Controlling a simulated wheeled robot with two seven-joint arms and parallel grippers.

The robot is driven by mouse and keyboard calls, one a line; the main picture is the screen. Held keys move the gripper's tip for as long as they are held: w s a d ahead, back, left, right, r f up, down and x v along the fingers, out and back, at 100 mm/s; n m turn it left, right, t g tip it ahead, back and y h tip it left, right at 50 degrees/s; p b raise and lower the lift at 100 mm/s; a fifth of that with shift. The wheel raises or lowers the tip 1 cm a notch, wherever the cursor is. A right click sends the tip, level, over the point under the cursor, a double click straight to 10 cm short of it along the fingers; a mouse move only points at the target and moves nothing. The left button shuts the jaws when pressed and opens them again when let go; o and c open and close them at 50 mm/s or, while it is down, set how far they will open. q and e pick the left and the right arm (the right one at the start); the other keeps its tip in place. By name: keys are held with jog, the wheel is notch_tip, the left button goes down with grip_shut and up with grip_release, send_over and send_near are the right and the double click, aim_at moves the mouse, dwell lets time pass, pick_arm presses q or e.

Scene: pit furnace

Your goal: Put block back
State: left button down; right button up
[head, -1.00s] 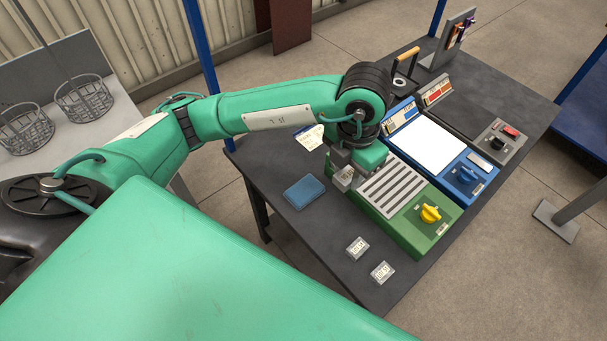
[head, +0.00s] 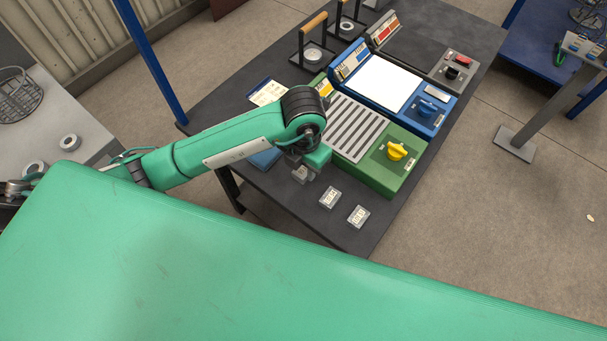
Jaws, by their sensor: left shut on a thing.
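My left gripper (head: 302,171) hangs over the dark table (head: 225,110), left of the green unit with the slotted top. It is shut on a small grey block, which is mostly hidden by the fingers and hard to tell apart from them. Two small grey blocks with white marked faces lie on the table to the lower right of the gripper: the nearer-to-gripper block (head: 330,197) and the front block (head: 358,216). They lie in a rough row with the gripper. My right gripper is not in view.
The green unit (head: 410,172) with a yellow knob (head: 397,151) stands right of the gripper. A blue unit (head: 424,112) stands behind it. A blue pad (head: 265,158) lies partly under my arm. A paper card (head: 267,92) and handled stands (head: 313,52) are farther back.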

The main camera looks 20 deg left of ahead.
aim_at(304, 176)
pick_arm(q)
jog(key=shift+f, duration=2.2)
jog(key=shift+f, duration=0.1)
jog(key=c, duration=1)
grip_release()
jog(key=shift+c, duration=0.2)
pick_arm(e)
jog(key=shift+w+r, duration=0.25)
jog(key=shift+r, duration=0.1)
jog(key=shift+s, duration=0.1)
